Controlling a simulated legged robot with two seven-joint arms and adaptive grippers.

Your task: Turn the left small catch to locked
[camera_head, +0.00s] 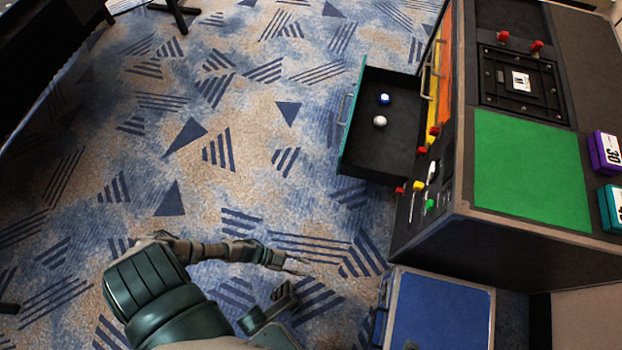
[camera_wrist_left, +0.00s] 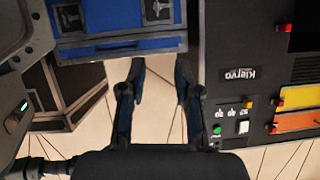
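A blue case (camera_head: 437,314) with a grey rim stands at the bottom right of the head view, against the black cabinet. In the wrist view its blue front (camera_wrist_left: 120,29) shows two dark square catches: one on the left (camera_wrist_left: 72,17) and one on the right (camera_wrist_left: 157,11), nearer the cabinet. Their turned positions are too small to tell. A handle bar lies below them. My left gripper (camera_head: 294,277) is open and empty, apart from the case and to its left. In the wrist view its two fingers (camera_wrist_left: 160,82) point toward the case front. My right gripper is not in view.
The black cabinet (camera_head: 540,255) has a green top panel (camera_head: 530,170), buttons and switches on its front, and an open drawer (camera_head: 372,145) holding a blue ball and a white ball. Purple (camera_head: 604,152) and teal boxes sit on top. Patterned carpet left of it is clear.

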